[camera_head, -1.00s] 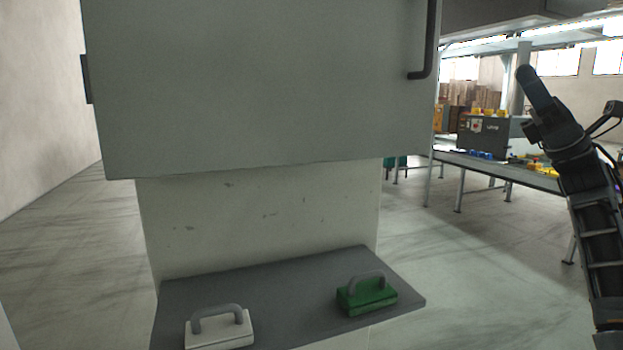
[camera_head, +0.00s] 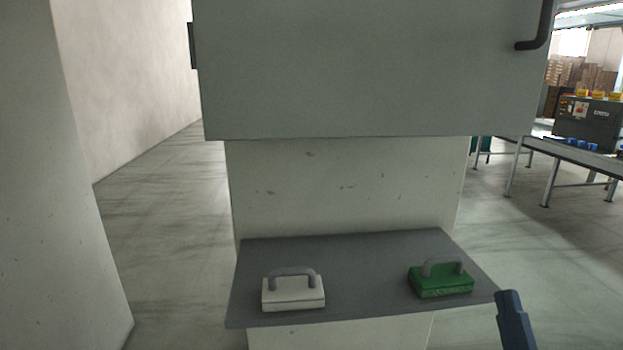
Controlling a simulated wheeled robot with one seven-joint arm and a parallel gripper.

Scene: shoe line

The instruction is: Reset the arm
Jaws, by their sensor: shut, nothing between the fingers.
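My gripper (camera_head: 510,305) shows only as a dark blue tip at the bottom right of the head view, pointing up. Its fingers are together and hold nothing. It appears in front of the right corner of a grey shelf (camera_head: 350,250); I cannot tell the distance between them. The rest of my arm is out of view below.
A white handled block (camera_head: 293,295) and a green handled block (camera_head: 441,283) stand on the shelf. A large grey cabinet box (camera_head: 360,70) overhangs it. A pale wall (camera_head: 65,200) is close on the left. A conveyor table (camera_head: 580,151) stands back right.

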